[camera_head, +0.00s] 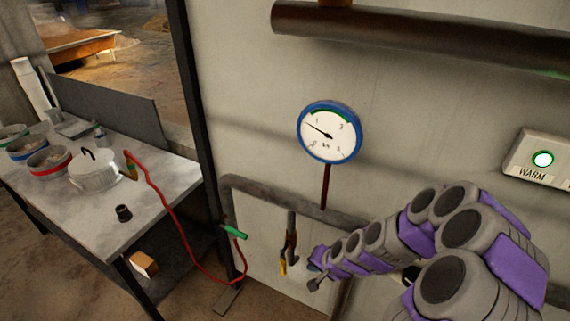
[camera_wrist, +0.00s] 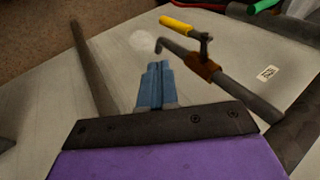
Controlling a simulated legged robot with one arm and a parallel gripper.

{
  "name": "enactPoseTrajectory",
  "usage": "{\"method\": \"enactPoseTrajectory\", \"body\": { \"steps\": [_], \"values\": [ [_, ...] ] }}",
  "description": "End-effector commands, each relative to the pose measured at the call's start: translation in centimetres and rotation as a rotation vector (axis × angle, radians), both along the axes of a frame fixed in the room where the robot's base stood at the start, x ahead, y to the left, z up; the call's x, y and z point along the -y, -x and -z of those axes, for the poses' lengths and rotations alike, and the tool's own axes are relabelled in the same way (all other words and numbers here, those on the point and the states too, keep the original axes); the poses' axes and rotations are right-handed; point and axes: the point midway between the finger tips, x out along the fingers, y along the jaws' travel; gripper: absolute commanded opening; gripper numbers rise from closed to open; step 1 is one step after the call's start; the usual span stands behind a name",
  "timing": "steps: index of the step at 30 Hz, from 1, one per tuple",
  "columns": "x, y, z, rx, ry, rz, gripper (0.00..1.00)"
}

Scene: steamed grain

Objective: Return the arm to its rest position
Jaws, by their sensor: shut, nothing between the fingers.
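My gripper (camera_head: 316,270) is at the end of my grey and purple arm, which reaches in from the lower right in the head view. In the wrist view my gripper's blue fingers (camera_wrist: 156,72) are together and empty. They point at the light wall panel, close to a dark pipe (camera_wrist: 228,79) with a yellow-handled valve (camera_wrist: 192,28). The valve also shows in the head view (camera_head: 283,263), just left of my gripper. I cannot tell the exact gap between my fingers and the valve.
A round gauge (camera_head: 330,132) hangs on the wall above. A lit WARM button (camera_head: 543,159) is at the right. A red hose (camera_head: 168,207) with a green handle runs from a table (camera_head: 150,212) holding a lidded pot (camera_head: 94,170) and several bowls. A thick pipe (camera_head: 420,40) crosses the top.

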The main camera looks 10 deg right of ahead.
Motion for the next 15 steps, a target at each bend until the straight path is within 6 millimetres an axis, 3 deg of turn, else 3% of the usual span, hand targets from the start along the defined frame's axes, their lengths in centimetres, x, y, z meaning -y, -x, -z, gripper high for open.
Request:
{"method": "enactPoseTrajectory", "body": {
  "steps": [4,8,15],
  "values": [
    [-0.4,0.3,-0.7,-0.003,0.007,-0.024,0.0],
    [-1.7,1.6,-2.8,-0.026,0.031,-0.114,0.0],
    [-4.1,7.0,-8.4,-0.114,0.122,-0.345,0.0]
  ]
}}
